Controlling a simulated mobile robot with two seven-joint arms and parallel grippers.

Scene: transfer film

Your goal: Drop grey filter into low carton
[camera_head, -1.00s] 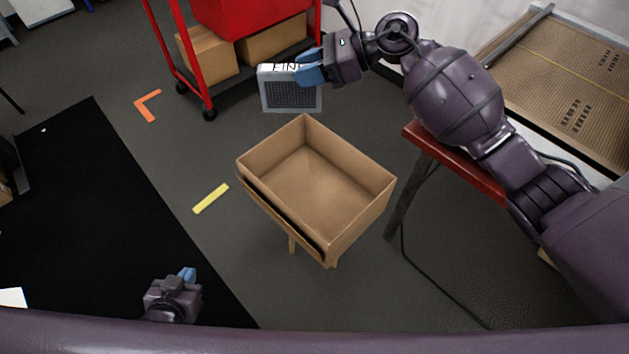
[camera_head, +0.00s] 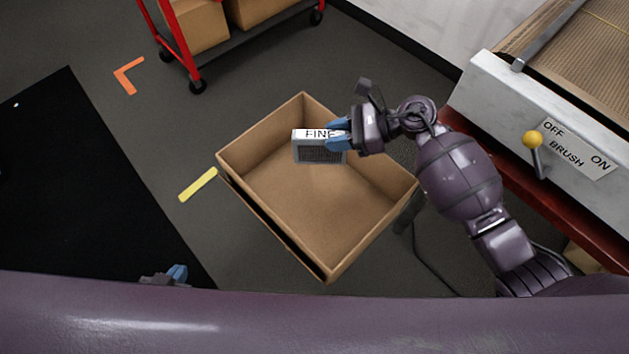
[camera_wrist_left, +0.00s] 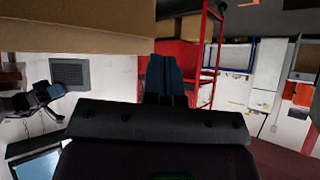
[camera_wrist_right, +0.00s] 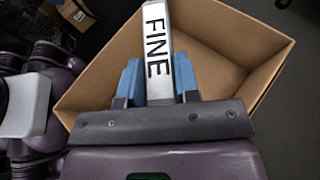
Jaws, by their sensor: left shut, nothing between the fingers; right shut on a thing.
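The grey filter (camera_head: 320,152) has a white top edge marked FINE and a dark mesh face. My right gripper (camera_head: 338,136) is shut on its edge and holds it over the open low carton (camera_head: 300,215). In the right wrist view the filter (camera_wrist_right: 157,50) stands between the blue fingers (camera_wrist_right: 157,82), with the carton (camera_wrist_right: 225,45) behind and below it. The carton is brown and looks empty. My left gripper (camera_head: 177,274) is at the lower left, partly hidden by my own body. In the left wrist view its blue fingers (camera_wrist_left: 168,75) are together and empty.
A red cart (camera_head: 180,40) with cardboard boxes stands at the back. A machine with an OFF/ON BRUSH lever (camera_head: 535,140) sits on a red-edged table at the right. Yellow tape (camera_head: 198,184) and a black mat (camera_head: 80,180) lie on the floor at left.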

